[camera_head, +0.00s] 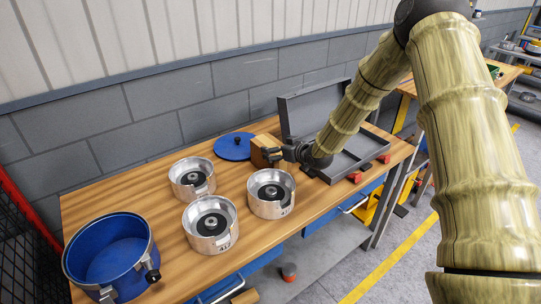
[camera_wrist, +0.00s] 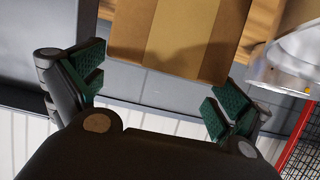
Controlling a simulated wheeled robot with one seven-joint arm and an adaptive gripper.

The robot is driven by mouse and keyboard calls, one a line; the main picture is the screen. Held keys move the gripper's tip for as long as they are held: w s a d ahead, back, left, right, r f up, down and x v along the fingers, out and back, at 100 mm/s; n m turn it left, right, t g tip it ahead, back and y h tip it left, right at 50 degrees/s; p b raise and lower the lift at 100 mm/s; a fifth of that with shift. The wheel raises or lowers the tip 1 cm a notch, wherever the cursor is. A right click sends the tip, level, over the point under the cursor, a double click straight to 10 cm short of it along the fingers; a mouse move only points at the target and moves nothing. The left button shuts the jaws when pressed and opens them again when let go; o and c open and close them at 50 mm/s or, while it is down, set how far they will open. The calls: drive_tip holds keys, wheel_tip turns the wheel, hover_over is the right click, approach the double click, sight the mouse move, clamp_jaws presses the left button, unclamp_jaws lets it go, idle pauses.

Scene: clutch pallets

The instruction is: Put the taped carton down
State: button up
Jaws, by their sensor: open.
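The taped carton (camera_head: 260,150) is a small brown box on the wooden bench, near the wall and just left of the grey case. In the wrist view the carton (camera_wrist: 175,35) fills the top middle, with a lighter tape strip down its face. My gripper (camera_head: 283,154) is at the carton's right side, partly covering it. In the wrist view my gripper (camera_wrist: 153,92) is open, its green-padded fingers spread wide, with the carton's edge just past the fingertips. The fingers do not appear to press on the carton. The carton's underside is hidden.
A blue lid (camera_head: 232,147) lies behind the carton. Several metal housings, one being the nearest (camera_head: 271,207), stand in front and left. A blue pot (camera_head: 92,290) stands at the front left. An open grey case (camera_head: 330,178) lies right, under my arm. Bench surface (camera_head: 120,195) is clear at left.

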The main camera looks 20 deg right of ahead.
sight(267, 140)
drive_tip(key=shift+p+x, duration=0.35)
drive_tip(key=shift+x, duration=1.05)
drive_tip(key=shift+w+d+r, duration=0.1)
drive_tip(key=c, duration=2)
